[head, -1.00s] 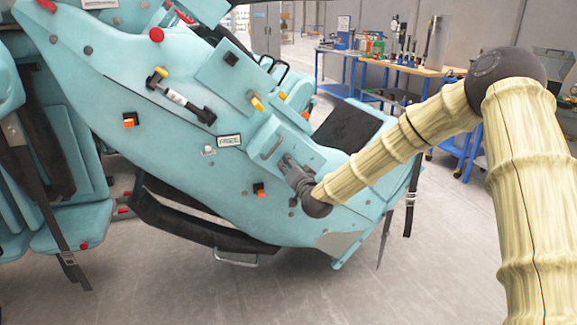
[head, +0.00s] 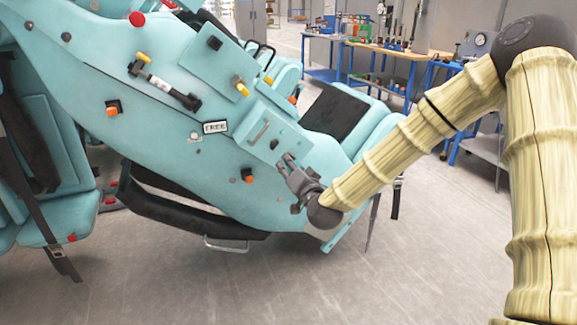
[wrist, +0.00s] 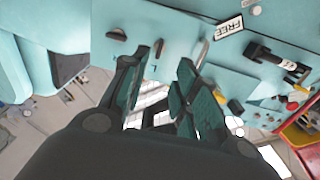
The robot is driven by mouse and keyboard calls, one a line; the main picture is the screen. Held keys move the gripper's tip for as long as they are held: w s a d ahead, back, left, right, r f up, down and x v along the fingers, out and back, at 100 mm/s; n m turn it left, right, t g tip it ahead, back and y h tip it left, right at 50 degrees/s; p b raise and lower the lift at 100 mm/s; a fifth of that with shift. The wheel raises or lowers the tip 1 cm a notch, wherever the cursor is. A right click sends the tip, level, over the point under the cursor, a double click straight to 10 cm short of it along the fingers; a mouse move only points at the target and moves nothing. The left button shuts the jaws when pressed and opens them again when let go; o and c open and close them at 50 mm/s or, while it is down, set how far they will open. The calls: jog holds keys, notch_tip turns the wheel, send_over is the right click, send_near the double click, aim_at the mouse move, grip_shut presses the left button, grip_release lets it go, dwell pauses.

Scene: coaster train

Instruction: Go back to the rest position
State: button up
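My gripper (head: 287,162) is at the end of my tan-sleeved arm, in front of the lower right side of the teal coaster car (head: 170,130). In the wrist view my gripper (wrist: 160,72) has its two dark-green-padded fingers spread, with a gap between them and nothing held. Behind the fingers lies the teal panel (wrist: 160,25) with a small dark knob and a light handle. The handle (head: 259,133) on the car's raised plate shows just up and left of the fingers in the head view. Whether the fingers touch the car cannot be told.
A FREE label (head: 215,127), orange buttons (head: 112,107) and a black-and-white lever (head: 163,86) sit on the car's side. Blue-framed workbenches (head: 390,55) with tools stand at the back right. Grey floor (head: 420,250) is open at the lower right.

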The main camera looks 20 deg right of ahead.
jog(key=s+a+f+n+g+y, duration=0.1)
jog(key=s+a+f+g, duration=0.15)
jog(key=f, duration=0.45)
jog(key=s+a+f+n+g, duration=0.1)
jog(key=s+f, duration=0.2)
jog(key=f, duration=0.3)
jog(key=s+a+f+n+g, duration=0.2)
jog(key=s+f+g, duration=0.2)
jog(key=s+f, duration=0.75)
jog(key=s+a+f+n+g, duration=0.15)
jog(key=s+f+g, duration=0.25)
jog(key=s+f, duration=0.8)
jog(key=s+d+f+n+g+h, duration=0.1)
jog(key=s+f+g, duration=0.3)
jog(key=s, duration=0.7)
jog(key=s+d+f+n+g, duration=0.15)
jog(key=s+f, duration=0.35)
jog(key=s, duration=0.6)
notch_tip(320, 180, up, 14)
jog(key=g+p, duration=0.1)
jog(key=p, duration=1.2)
jog(key=shift+a+f+h+p, duration=0.25)
jog(key=shift+h+p, duration=0.05)
jog(key=shift+p, duration=0.05)
jog(key=shift+s+m, duration=0.1)
jog(key=shift+m, duration=0.2)
